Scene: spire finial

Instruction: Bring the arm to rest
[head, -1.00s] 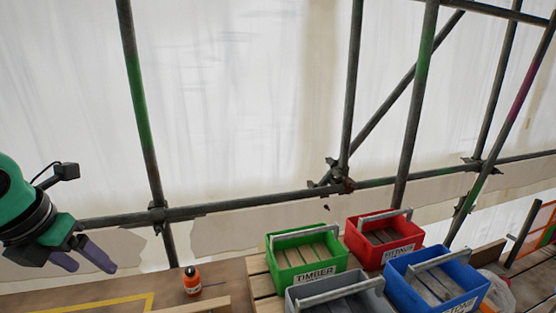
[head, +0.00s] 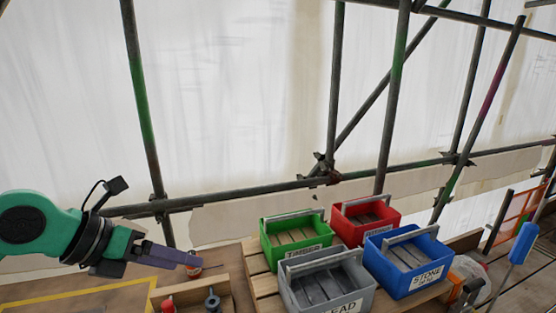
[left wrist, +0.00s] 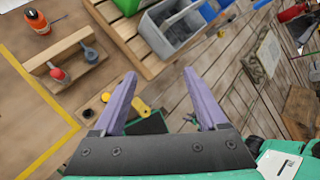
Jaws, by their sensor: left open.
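My left gripper (head: 190,258) comes in from the left in the head view, over the wooden bench. Its purple fingers point right and partly cover an orange bottle (head: 194,272). In the left wrist view the two fingers (left wrist: 160,74) are spread apart with nothing between them. That view shows the bottle (left wrist: 38,22) whole, at the upper left, apart from the fingers. My right gripper is in neither view.
A green bin (head: 293,252), red bin (head: 380,230), grey bin (head: 300,297) and blue bin (head: 388,272) stand on a slatted pallet (head: 259,278). A wooden rack (left wrist: 62,80) holds red and grey tools. Scaffold poles (head: 146,110) stand behind.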

